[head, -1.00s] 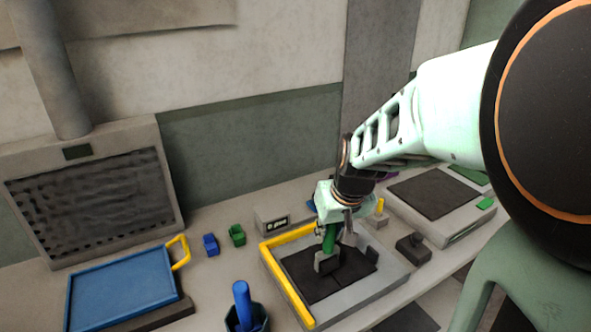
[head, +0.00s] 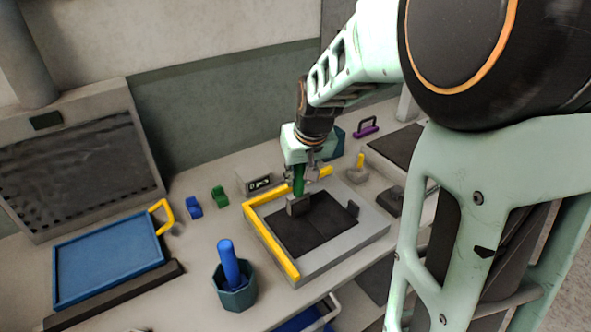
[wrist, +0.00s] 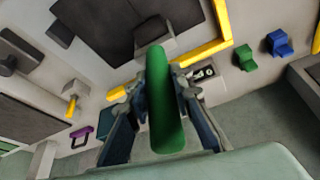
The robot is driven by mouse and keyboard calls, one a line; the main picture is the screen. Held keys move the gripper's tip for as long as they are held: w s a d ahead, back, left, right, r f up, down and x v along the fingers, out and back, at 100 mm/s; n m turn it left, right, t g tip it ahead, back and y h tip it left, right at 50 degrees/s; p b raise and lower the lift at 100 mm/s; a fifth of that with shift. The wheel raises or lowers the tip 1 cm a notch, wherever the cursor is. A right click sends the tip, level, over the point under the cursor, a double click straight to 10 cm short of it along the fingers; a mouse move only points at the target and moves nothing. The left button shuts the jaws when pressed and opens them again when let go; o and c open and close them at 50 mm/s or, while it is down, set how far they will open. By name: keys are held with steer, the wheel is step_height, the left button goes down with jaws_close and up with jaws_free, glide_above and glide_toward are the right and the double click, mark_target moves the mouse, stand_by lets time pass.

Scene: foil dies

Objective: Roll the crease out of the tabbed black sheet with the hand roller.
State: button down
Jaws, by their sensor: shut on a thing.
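The black sheet (head: 318,228) lies on a grey bed (head: 365,240) with a yellow L-shaped rail along its left and back edges. A faint line crosses the sheet; I cannot tell if it is a crease or a seam. The sheet also shows in the wrist view (wrist: 100,22). My gripper (head: 300,178) is shut on the green handle (wrist: 160,105) of the hand roller. The roller's grey head (head: 298,206) is over the back left part of the sheet; I cannot tell whether it touches. A sheet tab is not clearly visible.
A teal cup (head: 236,297) holds a blue-handled tool (head: 228,262) in front. A blue tray (head: 108,262) lies left, and small blue (head: 194,207) and green (head: 219,196) pieces stand behind. A purple-handled item (head: 366,128) is at back right.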

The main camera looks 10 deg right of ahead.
steer(key=shift+s+d+b, duration=0.95)
steer(key=shift+s+d, duration=0.6)
steer(key=shift+s, duration=2.4)
steer(key=shift+w+a+f, duration=0.1)
steer(key=shift+w+a, duration=0.45)
steer(key=shift+w, duration=0.85)
steer(key=shift+w+a+r, duration=0.1)
steer(key=shift+w+a, duration=0.5)
steer(key=shift+w, duration=0.85)
steer(key=shift+w+a+f, duration=0.1)
steer(key=shift+w+a, duration=0.45)
steer(key=shift+w, duration=0.85)
steer(key=shift+s+d+b, duration=0.8)
steer(key=shift+s+d, duration=0.85)
steer(key=shift+s, duration=2.7)
steer(key=shift+w+a+p, duration=0.1)
steer(key=shift+w+a, duration=0.45)
steer(key=shift+w, duration=0.9)
steer(key=shift+w+a+p, duration=0.15)
steer(key=shift+w+a, duration=0.4)
steer(key=shift+w, duration=0.9)
steer(key=shift+w+a+p, duration=0.1)
steer(key=shift+w+a, duration=0.45)
steer(key=shift+w, duration=0.9)
